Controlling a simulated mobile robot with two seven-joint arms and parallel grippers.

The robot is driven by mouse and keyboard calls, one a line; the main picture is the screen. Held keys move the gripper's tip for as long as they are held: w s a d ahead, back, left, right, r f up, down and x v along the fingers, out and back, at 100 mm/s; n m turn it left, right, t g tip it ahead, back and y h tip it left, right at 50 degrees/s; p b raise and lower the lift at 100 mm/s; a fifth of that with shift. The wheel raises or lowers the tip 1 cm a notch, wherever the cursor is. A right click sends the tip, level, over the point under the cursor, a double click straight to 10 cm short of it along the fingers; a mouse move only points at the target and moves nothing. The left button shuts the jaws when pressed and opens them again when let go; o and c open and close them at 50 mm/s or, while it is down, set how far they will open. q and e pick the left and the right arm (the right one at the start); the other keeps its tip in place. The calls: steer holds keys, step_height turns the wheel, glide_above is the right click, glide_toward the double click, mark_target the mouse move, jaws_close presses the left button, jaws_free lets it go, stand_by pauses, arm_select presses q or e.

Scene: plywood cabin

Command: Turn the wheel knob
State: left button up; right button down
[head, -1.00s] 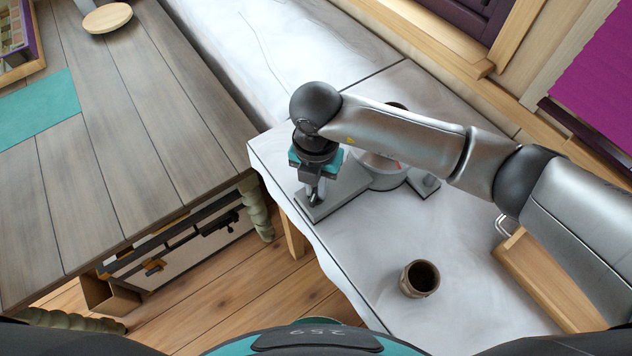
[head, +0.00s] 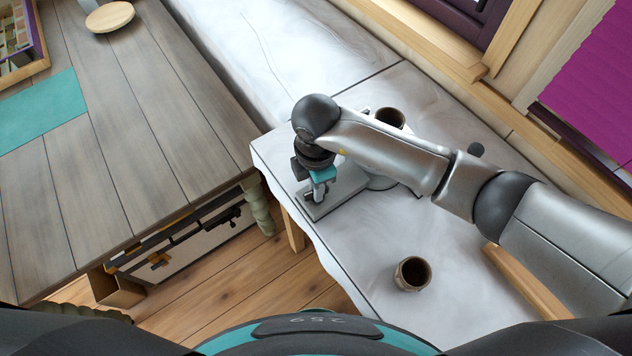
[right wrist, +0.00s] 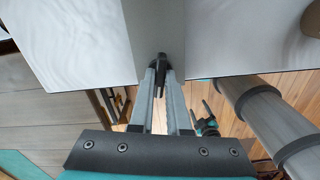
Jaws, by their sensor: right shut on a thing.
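The grey device (head: 338,195) stands on the white-covered table, with a flat base and a rounded body partly hidden by my right arm. My right gripper (head: 316,194) points down at the base's near left end. In the right wrist view its two fingers (right wrist: 162,65) are shut on a small dark knob (right wrist: 160,78), above the grey base (right wrist: 165,20). The rest of the knob is hidden. A dark and teal pronged part, apparently my left gripper (right wrist: 207,122), shows at the right of that view; its jaw state is unclear.
A brown cup (head: 412,274) stands near the table's front, and another cup (head: 390,117) behind my right arm. A wooden tray (head: 535,285) lies at right. A plank table (head: 120,150) with drawers stands left, across a floor gap.

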steer(key=shift+w+m, duration=0.1)
steer(key=shift+m, duration=0.3)
steer(key=c, duration=0.9)
jaws_free()
steer(key=shift+r, duration=0.1)
step_height(320, 180, up, 15)
steer(key=shift+r, duration=0.1)
